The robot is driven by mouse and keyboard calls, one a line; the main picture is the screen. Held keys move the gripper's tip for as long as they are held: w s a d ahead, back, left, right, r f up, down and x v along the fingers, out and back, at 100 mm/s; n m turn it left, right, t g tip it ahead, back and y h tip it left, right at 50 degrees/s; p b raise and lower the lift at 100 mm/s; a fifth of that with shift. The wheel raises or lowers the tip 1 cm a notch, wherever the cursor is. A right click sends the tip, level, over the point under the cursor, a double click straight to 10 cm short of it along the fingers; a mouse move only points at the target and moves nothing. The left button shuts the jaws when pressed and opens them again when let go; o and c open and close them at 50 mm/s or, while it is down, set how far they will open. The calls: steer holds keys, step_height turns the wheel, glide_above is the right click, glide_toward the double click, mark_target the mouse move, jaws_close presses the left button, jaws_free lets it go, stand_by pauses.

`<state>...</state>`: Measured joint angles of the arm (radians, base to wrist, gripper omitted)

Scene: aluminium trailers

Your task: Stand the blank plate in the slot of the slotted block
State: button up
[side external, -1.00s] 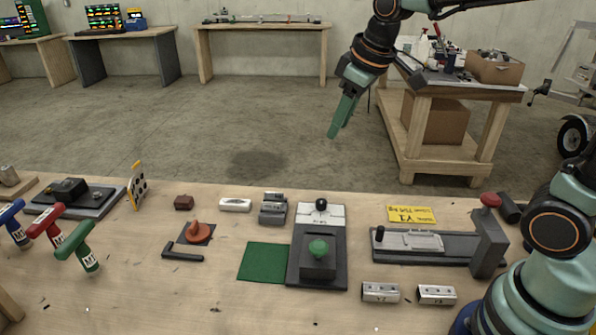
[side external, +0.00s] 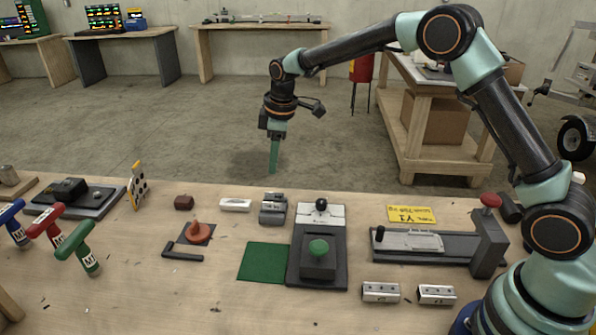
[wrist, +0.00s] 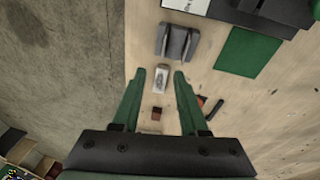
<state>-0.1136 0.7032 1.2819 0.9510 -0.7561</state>
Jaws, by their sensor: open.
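A grey block with a groove (side external: 272,208), which looks like the slotted block, sits near the bench's far edge. The wrist view shows it too (wrist: 177,42), with nothing seen standing in its groove. A pale metal plate (side external: 410,240) lies flat on the long dark fixture at right; it may be the blank plate, but I cannot be sure. My gripper (side external: 274,168) points down, above and beyond the bench's far edge, apart from the block. In the wrist view my gripper (wrist: 160,74) is open, with nothing held between its fingers.
A white piece (side external: 235,205) and a brown block (side external: 184,202) lie left of the grey block. A green mat (side external: 262,262) and a green-knobbed fixture (side external: 318,265) stand nearer. A yellow lettered plate (side external: 411,214) lies at right. Bare bench shows at front left.

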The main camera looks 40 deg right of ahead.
glide_above(273, 193)
step_height(273, 193, down, 4)
steer(key=shift+s+f, duration=0.15)
steer(key=shift+f, duration=0.05)
steer(key=shift+s+x, duration=0.2)
steer(key=shift+x, duration=0.7)
steer(key=shift+s+x, duration=0.15)
steer(key=shift+x, duration=0.7)
steer(key=shift+s+x, duration=0.2)
steer(key=shift+x, duration=0.7)
steer(key=shift+f, duration=0.1)
jaws_close()
steer(key=shift+d, duration=0.1)
